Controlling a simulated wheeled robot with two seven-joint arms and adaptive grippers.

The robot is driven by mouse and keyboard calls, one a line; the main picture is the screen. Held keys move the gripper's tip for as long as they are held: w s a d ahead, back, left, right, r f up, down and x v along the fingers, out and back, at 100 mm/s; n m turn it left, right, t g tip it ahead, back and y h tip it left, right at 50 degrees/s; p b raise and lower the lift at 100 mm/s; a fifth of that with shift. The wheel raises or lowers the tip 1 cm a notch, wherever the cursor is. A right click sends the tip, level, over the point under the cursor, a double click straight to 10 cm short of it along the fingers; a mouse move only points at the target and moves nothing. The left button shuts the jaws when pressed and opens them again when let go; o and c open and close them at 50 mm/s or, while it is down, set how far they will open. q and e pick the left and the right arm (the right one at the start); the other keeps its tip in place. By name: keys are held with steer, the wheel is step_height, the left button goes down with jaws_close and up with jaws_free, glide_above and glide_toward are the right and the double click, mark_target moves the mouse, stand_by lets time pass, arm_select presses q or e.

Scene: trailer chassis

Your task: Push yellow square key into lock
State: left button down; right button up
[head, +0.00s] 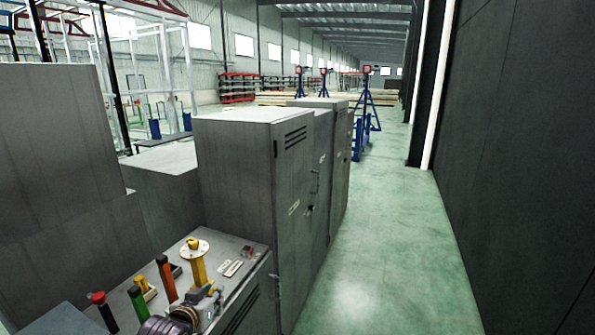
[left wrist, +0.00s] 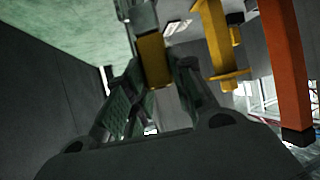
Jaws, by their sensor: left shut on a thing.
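My left gripper (head: 212,291) is low in the head view, at the front edge of the grey cabinet top. In the left wrist view, my left gripper (left wrist: 155,85) is shut on a yellow square key (left wrist: 153,61), a blocky piece between its fingertips. A small grey block (left wrist: 143,16) lies right beyond the key's far end; I cannot tell whether it is the lock or whether they touch. My right gripper is not in view.
On the cabinet top (head: 225,247) stand a yellow post (head: 197,267), an orange bar (head: 166,279), a green bar (head: 137,306) and a red-topped handle (head: 99,298). White labels (head: 232,268) lie right of the post. Tall grey cabinets (head: 247,190) stand behind; the floor right is clear.

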arm_select(q)
steer(key=s+d+f+b, duration=0.1)
steer(key=s+f+b, duration=0.1)
steer(key=s+f, duration=0.5)
step_height(320, 180, down, 6)
steer(key=shift+s+d+n+y, duration=0.15)
steer(key=shift+d+n+y, duration=0.15)
steer(key=shift+n+y, duration=0.1)
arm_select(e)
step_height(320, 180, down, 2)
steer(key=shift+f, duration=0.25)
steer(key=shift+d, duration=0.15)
